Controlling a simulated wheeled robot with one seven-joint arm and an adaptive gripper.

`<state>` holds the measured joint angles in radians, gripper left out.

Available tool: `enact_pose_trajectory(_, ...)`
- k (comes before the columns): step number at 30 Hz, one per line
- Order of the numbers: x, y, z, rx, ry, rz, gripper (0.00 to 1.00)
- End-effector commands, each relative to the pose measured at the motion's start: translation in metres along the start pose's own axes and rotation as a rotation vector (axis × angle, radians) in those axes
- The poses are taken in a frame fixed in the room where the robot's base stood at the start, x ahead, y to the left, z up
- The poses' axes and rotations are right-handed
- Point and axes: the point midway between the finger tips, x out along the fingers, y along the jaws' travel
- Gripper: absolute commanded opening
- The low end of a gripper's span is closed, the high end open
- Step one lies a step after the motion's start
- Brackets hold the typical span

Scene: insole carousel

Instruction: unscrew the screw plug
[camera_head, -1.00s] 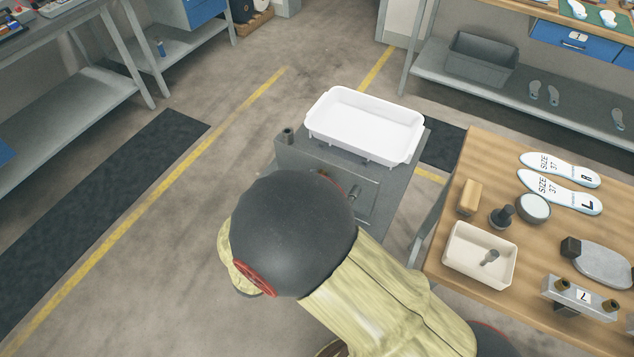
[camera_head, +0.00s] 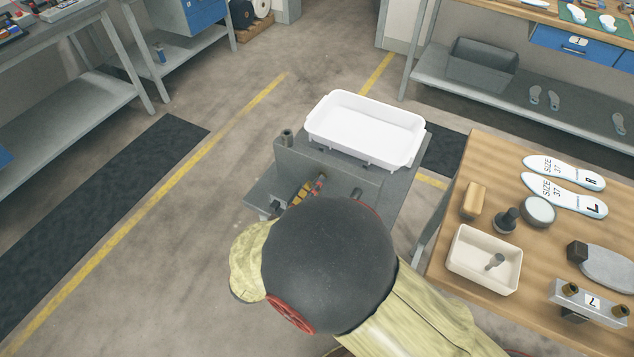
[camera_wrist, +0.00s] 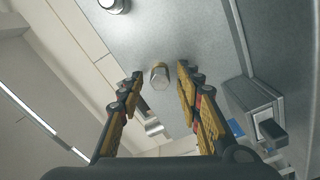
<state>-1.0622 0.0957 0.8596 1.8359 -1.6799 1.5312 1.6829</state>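A hex-headed metal plug (camera_wrist: 160,76), which looks like the screw plug, stands out from a grey metal face (camera_wrist: 205,35) in the wrist view. My gripper (camera_wrist: 159,72) is open, with one finger on each side of the plug in the picture. The plug appears a little beyond the fingertips, and I see no contact. In the head view my gripper's yellow and black fingers (camera_head: 311,188) show at the front of the grey metal stand (camera_head: 335,160). My own arm hides the lower part of that stand, and I cannot make out the plug there.
A white tray (camera_head: 312,121) sits on top of the stand. A wooden table (camera_head: 445,225) with insoles and a cream bin (camera_head: 455,264) is at right. The floor at left is clear.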

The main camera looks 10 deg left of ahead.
Motion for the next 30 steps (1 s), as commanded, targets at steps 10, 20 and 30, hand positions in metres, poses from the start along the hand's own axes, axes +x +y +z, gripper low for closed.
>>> enact_pose_trajectory(10, 0.0000, 0.0003, -0.0001, 0.261, 0.000, 0.000, 0.35)
enact_pose_trajectory(20, 0.0000, 0.0003, 0.0003, 0.583, 0.000, 0.000, 0.35)
enact_pose_trajectory(30, 0.0000, 0.0003, 0.0002, 0.588, 0.000, 0.000, 0.27)
